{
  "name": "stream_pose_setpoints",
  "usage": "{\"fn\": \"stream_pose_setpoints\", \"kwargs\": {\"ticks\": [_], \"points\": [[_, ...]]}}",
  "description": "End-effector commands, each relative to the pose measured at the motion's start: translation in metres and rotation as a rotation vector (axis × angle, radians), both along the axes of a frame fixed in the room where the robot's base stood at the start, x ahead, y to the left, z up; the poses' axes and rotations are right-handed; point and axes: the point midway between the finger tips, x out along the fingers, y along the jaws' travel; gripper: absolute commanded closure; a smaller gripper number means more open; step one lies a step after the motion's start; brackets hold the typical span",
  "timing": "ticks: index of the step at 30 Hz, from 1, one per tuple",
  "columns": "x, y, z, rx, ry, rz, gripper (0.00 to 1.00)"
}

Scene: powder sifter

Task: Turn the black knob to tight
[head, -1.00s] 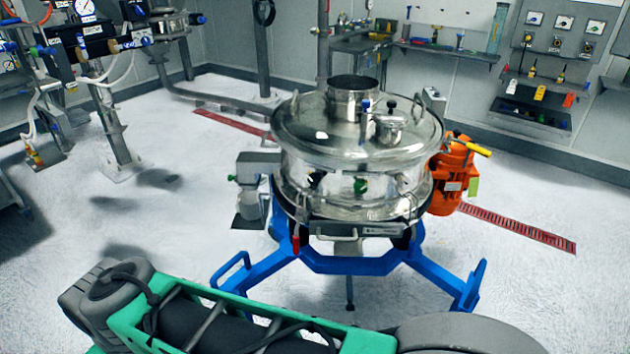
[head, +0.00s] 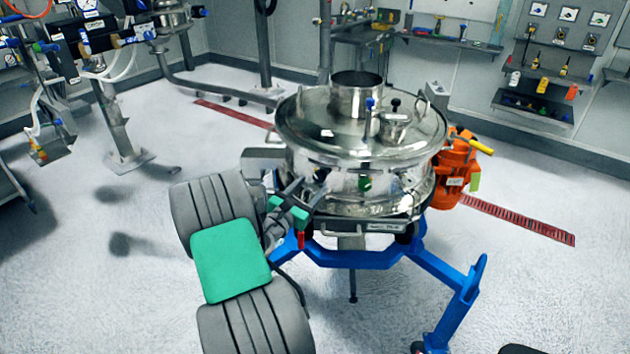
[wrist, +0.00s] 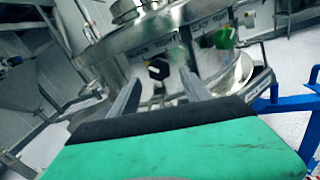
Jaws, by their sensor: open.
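The black knob (wrist: 158,69) shows in the wrist view on the side of the shiny steel sifter, between my finger ends in the picture and beyond them. In the head view the knob (head: 321,174) is a small dark shape on the sifter's front left side. My gripper (head: 309,188) is open with its fingers pointing at the knob. I see no contact, and the exact gap is hard to judge. The steel sifter (head: 350,125) stands upright with its lid on.
The sifter's blue frame (head: 350,255) spreads its legs over the floor below. A green knob (head: 364,183) sits to the right of the black one. An orange motor (head: 453,170) is at the sifter's right.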

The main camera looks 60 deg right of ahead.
Motion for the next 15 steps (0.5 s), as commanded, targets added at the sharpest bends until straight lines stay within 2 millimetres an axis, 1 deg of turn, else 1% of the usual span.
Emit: {"fn": "stream_pose_setpoints", "kwargs": {"ticks": [1,3,6,9,14,15], "points": [[-0.002,-0.01,0.002,-0.001,-0.001,-0.005,0.45],[-0.002,-0.021,0.002,0.0,-0.001,-0.003,0.45],[-0.002,-0.03,0.001,0.001,-0.003,-0.001,0.45],[-0.002,-0.033,0.0,0.001,-0.001,0.0,0.45],[-0.001,-0.033,0.0,0.001,-0.002,0.001,0.45],[-0.001,-0.033,0.0,0.001,-0.003,0.001,0.47]]}}
